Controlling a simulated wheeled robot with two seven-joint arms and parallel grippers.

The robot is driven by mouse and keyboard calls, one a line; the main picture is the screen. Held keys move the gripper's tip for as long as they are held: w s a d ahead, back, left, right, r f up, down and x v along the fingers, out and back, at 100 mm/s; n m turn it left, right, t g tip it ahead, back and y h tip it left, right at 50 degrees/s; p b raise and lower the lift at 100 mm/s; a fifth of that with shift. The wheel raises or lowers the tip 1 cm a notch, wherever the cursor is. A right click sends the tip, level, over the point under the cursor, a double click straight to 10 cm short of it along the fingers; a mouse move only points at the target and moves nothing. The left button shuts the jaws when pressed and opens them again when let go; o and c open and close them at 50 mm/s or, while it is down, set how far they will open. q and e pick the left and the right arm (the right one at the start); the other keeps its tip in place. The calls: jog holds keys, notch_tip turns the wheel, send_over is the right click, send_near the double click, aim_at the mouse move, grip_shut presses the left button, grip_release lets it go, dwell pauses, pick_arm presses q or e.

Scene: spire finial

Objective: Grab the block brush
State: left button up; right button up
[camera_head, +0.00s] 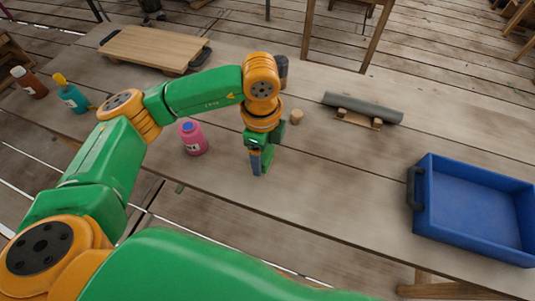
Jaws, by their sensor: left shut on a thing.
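My left gripper (259,163) points down over the middle of the table, near its front edge. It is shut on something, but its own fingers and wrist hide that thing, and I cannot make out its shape. No block brush can be clearly told apart in this view. My right gripper is not in view.
A blue tray (478,205) stands at the right. A grey cylinder (362,107) lies on a wooden rest, with a small wooden piece (296,117) left of it. A pink bottle (192,138) stands left of my gripper. Teal (72,97) and brown (29,83) bottles and a wooden board (153,48) are farther left.

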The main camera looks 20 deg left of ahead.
pick_arm(q)
jog(key=s+r+p, duration=0.6)
jog(key=s+p, duration=0.4)
jog(key=s, duration=0.1)
